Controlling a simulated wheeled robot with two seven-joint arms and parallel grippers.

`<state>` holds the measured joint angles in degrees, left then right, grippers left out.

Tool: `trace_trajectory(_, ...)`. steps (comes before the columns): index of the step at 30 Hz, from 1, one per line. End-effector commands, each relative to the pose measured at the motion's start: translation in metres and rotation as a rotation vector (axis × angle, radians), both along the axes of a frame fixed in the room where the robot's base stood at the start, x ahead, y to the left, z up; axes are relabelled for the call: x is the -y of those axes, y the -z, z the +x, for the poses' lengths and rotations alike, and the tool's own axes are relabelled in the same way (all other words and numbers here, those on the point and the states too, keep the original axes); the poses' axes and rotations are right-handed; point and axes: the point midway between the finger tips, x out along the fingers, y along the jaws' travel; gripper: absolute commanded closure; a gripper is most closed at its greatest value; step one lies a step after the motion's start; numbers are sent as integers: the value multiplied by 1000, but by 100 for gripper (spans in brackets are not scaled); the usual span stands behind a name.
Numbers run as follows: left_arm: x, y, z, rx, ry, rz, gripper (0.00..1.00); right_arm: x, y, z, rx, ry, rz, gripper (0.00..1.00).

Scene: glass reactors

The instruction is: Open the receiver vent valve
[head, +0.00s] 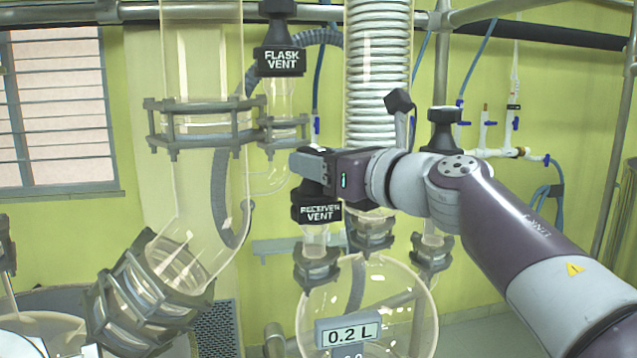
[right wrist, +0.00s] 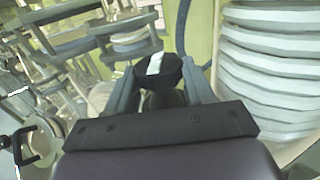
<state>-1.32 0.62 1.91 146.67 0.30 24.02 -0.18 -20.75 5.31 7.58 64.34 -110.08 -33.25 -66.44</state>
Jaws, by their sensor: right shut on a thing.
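The receiver vent valve (head: 317,209) is a black knob labelled "RECEIVER VENT" on a glass neck above the round glass receiver (head: 398,306). My right gripper (head: 306,166) comes in from the right and is at the top of this valve. In the right wrist view the two fingers of my right gripper (right wrist: 158,88) are on either side of a black round knob top (right wrist: 157,70) with a white mark, shut on it. The gripper hides the upper part of the valve in the head view. My left gripper is not in view.
The flask vent valve (head: 280,50) is above and left. A coiled glass condenser (head: 378,75) stands just behind my right gripper. Another black knob (head: 444,128) is to the right. A flanged glass column (head: 203,125) stands at left. A "0.2 L" display (head: 348,333) shows on the receiver.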

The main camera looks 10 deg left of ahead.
Motion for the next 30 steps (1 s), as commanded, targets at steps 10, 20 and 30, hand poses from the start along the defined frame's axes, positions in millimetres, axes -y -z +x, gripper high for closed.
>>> trace_trajectory(10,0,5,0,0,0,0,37,1,0,2,-1,-101,0,78)
trace_trajectory(20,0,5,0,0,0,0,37,1,-1,2,-2,-112,1,78)
trace_trajectory(30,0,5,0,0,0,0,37,1,-1,2,0,-110,1,22)
